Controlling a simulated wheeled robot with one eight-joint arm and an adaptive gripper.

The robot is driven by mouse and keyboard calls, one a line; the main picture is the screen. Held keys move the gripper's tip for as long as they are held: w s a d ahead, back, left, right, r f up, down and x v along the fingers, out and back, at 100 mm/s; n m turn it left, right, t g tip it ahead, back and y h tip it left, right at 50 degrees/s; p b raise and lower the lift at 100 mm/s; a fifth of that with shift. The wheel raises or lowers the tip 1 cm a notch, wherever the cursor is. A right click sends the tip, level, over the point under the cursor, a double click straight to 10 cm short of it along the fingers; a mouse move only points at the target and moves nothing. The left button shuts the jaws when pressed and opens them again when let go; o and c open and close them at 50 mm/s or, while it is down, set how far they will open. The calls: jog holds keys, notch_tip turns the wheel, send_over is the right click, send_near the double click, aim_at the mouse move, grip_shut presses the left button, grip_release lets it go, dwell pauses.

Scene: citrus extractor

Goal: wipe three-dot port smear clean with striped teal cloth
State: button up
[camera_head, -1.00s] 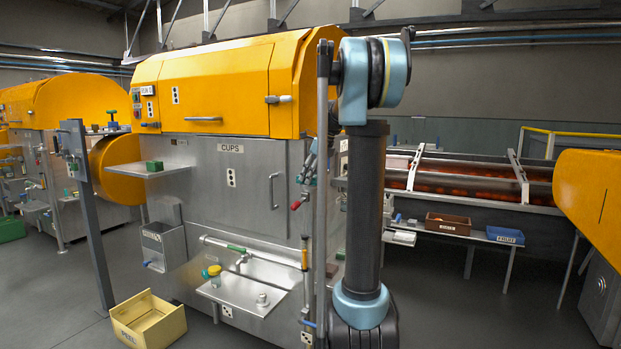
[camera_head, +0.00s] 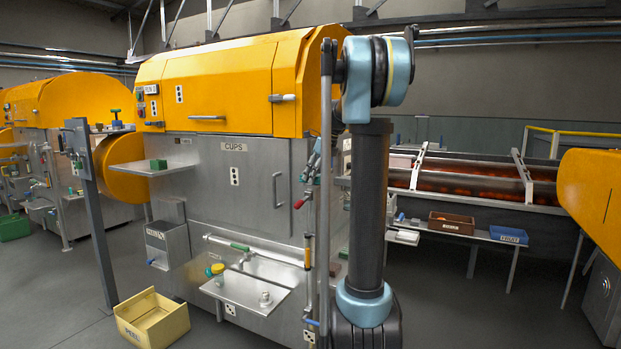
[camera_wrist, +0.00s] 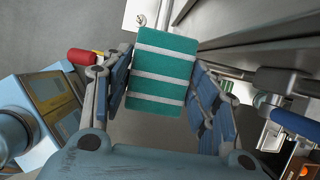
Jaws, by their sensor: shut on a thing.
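The striped teal cloth (camera_wrist: 164,70), green-teal with pale bands, is between the fingers of my gripper (camera_wrist: 163,84) in the wrist view. The gripper is shut on it, and the cloth spans the gap. Small white plates with dark dots are on the steel machine, one on the door below the CUPS label (camera_head: 234,176) and one low at the front (camera_head: 230,309). The dots are too small to count surely. I cannot make out any smear.
A yellow crate (camera_head: 152,318) stands on the floor at left, near a grey post (camera_head: 92,215). A red cylinder (camera_wrist: 83,56) is left of the cloth. Open floor lies at lower left.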

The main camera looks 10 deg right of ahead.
jog(key=shift+w+d, duration=0.4)
jog(key=shift+w, duration=0.2)
jog(key=shift+w+d, duration=0.1)
jog(key=shift+d, duration=0.15)
jog(key=c, duration=0.3)
jog(key=shift+f, duration=0.1)
jog(key=shift+a+r, duration=0.1)
jog(key=shift+r, duration=0.3)
jog(key=shift+a+r, duration=0.1)
jog(key=shift+r, duration=2.5)
jog(key=shift+r, duration=0.1)
jog(key=shift+r, duration=1.4)
